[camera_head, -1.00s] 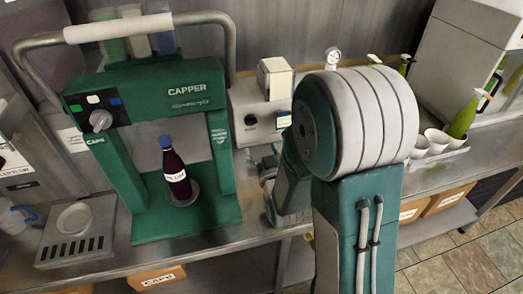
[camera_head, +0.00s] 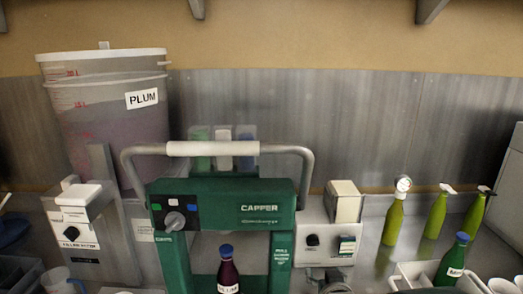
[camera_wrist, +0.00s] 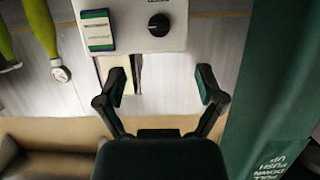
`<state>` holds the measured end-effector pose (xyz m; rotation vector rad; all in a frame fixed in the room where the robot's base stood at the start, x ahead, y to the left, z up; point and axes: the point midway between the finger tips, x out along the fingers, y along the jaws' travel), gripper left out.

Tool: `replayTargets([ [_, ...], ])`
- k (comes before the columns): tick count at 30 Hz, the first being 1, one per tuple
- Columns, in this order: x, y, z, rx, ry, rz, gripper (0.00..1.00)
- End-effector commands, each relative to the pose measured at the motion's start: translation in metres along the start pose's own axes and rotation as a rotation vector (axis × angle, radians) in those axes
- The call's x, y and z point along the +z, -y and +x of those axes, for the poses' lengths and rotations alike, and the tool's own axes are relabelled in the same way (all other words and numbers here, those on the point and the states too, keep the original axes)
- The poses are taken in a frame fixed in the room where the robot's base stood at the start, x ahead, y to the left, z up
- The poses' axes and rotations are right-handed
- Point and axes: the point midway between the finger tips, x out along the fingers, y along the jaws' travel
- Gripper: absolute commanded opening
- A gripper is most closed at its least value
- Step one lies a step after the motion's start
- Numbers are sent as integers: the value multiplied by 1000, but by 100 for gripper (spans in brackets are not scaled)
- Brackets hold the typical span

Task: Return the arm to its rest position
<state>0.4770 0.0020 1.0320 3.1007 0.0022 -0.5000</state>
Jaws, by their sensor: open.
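My gripper (camera_wrist: 160,85) shows in the wrist view with its two dark fingers spread wide apart and nothing between them. Its view looks upside down, toward a white box with a black knob, with the green capper post at the right. In the head view my arm is out of the picture except perhaps for a dark part at the lower edge. The green capper (camera_head: 235,205) stands on the counter with its handle raised. A dark bottle with a blue cap and a white label (camera_head: 228,272) stands in the capper's opening; its base is cut off.
A large bucket labelled PLUM (camera_head: 108,120) stands behind the capper at left. A control box (camera_head: 72,230) is left of the capper, another box (camera_head: 325,235) right. Green bottles (camera_head: 394,222) and a green bottle with a blue cap (camera_head: 452,260) stand at right.

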Motion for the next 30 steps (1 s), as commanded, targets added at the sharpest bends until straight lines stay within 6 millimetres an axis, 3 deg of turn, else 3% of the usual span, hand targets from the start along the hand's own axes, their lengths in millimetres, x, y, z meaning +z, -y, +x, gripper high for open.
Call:
replayTargets([
  [11, -17, 0, -79, 0, 320, 0, 88],
  [24, -5, -1, -212, 1, 686, 1, 88],
  [30, 1, -1, -238, 2, 758, 1, 88],
])
